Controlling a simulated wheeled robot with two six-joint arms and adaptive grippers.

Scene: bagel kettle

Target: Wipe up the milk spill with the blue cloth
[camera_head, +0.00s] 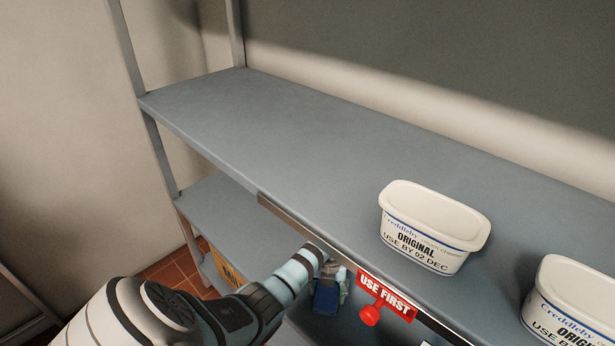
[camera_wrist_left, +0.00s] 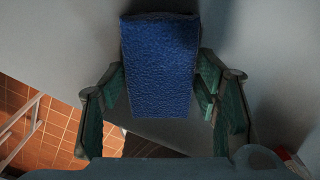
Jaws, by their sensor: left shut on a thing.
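My left gripper (camera_head: 330,278) reaches in at the front edge of the shelf, just below the level of the upper board. It is shut on the blue cloth (camera_wrist_left: 160,65), which sits between its green-padded fingers in the left wrist view. In the head view a small part of the blue cloth (camera_head: 325,300) shows under the gripper. A grey surface lies behind the cloth in the wrist view; whether the cloth touches it I cannot tell. No milk spill shows in either view. My right gripper is not in view.
A white tub (camera_head: 433,225) marked "ORIGINAL" stands on the upper shelf board (camera_head: 270,140), with a second tub (camera_head: 575,300) to its right. A red "USE FIRST" tag (camera_head: 387,295) hangs at the front edge. The board's left part is clear. A lower board (camera_head: 215,210) shows beneath.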

